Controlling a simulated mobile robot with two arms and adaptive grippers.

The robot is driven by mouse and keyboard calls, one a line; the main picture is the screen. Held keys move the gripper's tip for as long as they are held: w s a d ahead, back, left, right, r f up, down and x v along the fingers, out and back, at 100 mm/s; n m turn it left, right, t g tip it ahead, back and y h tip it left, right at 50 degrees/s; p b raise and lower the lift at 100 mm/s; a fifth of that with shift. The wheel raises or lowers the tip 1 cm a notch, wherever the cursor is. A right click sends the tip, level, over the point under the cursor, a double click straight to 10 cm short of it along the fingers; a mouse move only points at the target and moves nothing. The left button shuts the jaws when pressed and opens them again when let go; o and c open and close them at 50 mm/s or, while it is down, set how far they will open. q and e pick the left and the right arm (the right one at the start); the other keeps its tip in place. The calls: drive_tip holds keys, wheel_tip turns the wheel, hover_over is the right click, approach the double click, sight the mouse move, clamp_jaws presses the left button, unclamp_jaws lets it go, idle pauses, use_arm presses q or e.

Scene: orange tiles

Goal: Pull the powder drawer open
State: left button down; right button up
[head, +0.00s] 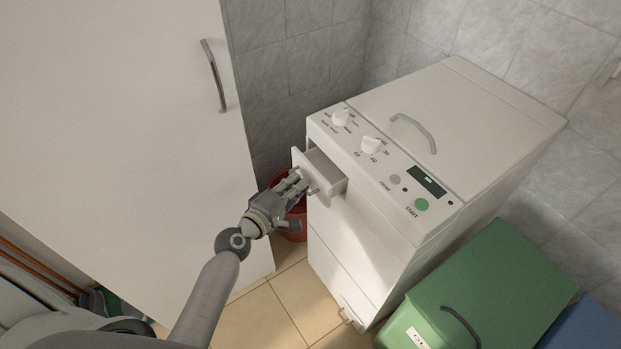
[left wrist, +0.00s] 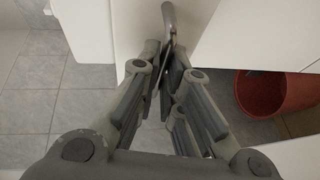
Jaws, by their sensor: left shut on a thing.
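The powder drawer (head: 327,172) sits at the upper left front of the white washing machine (head: 365,235). It stands partly pulled out, with its inside showing from above. My left gripper (head: 300,182) is at the drawer's front and shut on the drawer's grey handle. In the left wrist view the handle (left wrist: 169,22) rises between the closed fingers (left wrist: 166,75). The fingers hide the lower part of the handle. My right gripper is not in view.
A red bucket (head: 294,222) stands on the floor behind my left gripper. A tall white cabinet door (head: 120,110) with a handle is at the left. A green lidded bin (head: 490,290) and a blue one (head: 590,330) stand at the lower right.

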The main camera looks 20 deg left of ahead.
use_arm(q)
drive_tip(key=s+a, duration=0.2)
drive_tip(key=shift+s, duration=0.3)
drive_tip(key=c, duration=1.6)
unclamp_jaws()
drive_tip(key=v, duration=1.2)
drive_tip(key=shift+d, duration=0.1)
